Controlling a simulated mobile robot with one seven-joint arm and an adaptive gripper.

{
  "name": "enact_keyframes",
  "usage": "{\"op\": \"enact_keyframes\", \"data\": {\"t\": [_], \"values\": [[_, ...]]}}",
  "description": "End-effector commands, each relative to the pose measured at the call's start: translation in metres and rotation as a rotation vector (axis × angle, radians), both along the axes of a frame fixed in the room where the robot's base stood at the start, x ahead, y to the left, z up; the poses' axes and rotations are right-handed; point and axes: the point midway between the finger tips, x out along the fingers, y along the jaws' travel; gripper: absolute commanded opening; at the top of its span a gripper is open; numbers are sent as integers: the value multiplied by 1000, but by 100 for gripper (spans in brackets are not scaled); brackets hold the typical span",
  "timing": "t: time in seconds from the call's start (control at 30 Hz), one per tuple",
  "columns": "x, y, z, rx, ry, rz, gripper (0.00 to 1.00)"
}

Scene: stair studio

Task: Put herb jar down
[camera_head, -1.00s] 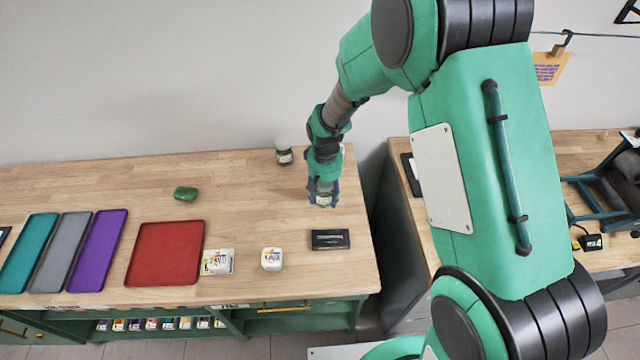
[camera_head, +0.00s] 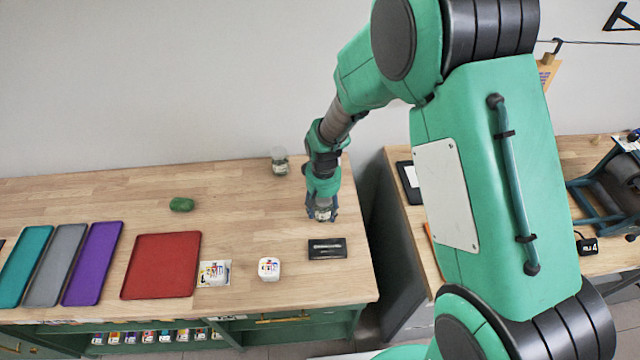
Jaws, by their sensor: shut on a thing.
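The herb jar (camera_head: 323,214) is a small glass jar with a pale label, at the right part of the wooden worktop (camera_head: 240,215). My gripper (camera_head: 322,212) points down and is shut on the jar, its fingers on either side. The jar is at or just above the worktop; I cannot tell whether its base touches. The fingers and wrist hide its top.
A second jar (camera_head: 280,161) stands behind and to the left. A black box (camera_head: 327,248) lies just in front. A white block (camera_head: 268,268), a red tray (camera_head: 162,265) and a green lump (camera_head: 182,204) are farther left. Open wood lies left of the gripper.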

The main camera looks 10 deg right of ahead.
Motion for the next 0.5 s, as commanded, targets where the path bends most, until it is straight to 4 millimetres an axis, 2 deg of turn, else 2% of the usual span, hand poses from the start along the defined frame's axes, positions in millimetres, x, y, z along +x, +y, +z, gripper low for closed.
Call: {"op": "enact_keyframes", "data": {"t": [0.3,0.5], "values": [[2,-3,0,0,0,-3,15],[10,-21,-4,0,0,-26,15]]}}
